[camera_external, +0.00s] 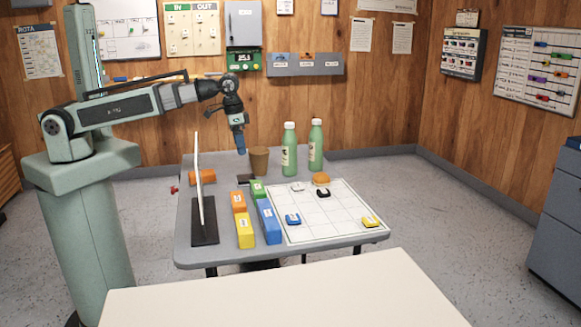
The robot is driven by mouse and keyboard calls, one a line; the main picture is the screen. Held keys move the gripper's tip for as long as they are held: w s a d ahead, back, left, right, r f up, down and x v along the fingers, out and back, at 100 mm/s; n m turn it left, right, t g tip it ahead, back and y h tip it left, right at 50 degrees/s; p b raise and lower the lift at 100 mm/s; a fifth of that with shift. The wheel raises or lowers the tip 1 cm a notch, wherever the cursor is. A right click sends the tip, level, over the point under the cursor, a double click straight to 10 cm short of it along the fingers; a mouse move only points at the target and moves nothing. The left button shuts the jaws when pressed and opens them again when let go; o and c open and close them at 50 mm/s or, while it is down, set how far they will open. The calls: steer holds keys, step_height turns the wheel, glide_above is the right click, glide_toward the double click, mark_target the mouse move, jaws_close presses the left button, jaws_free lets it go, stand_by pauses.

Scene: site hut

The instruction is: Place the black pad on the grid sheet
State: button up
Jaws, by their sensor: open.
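The white grid sheet (345,225) lies flat on the right part of the grey table. A flat dark pad (246,180) lies at the back of the table, left of the sheet and in front of the brown cup; it looks black, but detail is too small to tell. A small black piece with a pale mark (323,194) sits on the sheet's back part. My gripper (240,152) points down above the table's back, over or near the dark pad. It is open and looks empty, apart from the pad.
A brown cup (259,161) and green bottles (289,150) stand close to my gripper. An upright thin panel (199,185) and coloured blocks (268,222) stand left of the sheet. Blue (293,220), yellow (370,221) and white (298,187) pieces occupy it; its middle has free room.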

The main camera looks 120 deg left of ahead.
mark_target(246, 177)
steer(key=w+d+m, duration=0.2)
steer(key=w+d, duration=0.4)
steer(key=w, duration=0.1)
steer(key=shift+s+a+f+m+g+y, duration=0.35)
steer(key=shift+s+a+f+m+g, duration=0.55)
steer(key=shift+f+m, duration=1.45)
steer(key=shift+s+a+f+m+g+y, duration=0.45)
steer(key=shift+s+a+f+m, duration=0.8)
steer(key=shift+m, duration=1.75)
steer(key=shift+s+a+f+m+g+y, duration=0.3)
steer(key=shift+s+a+f+m+g, duration=0.65)
steer(key=shift+f+m, duration=1.65)
steer(key=shift+w+a+r, duration=0.1)
steer(key=shift+w+a, duration=0.2)
steer(key=shift+w, duration=0.1)
steer(key=c, duration=1.1)
steer(key=shift+r, duration=0.1)
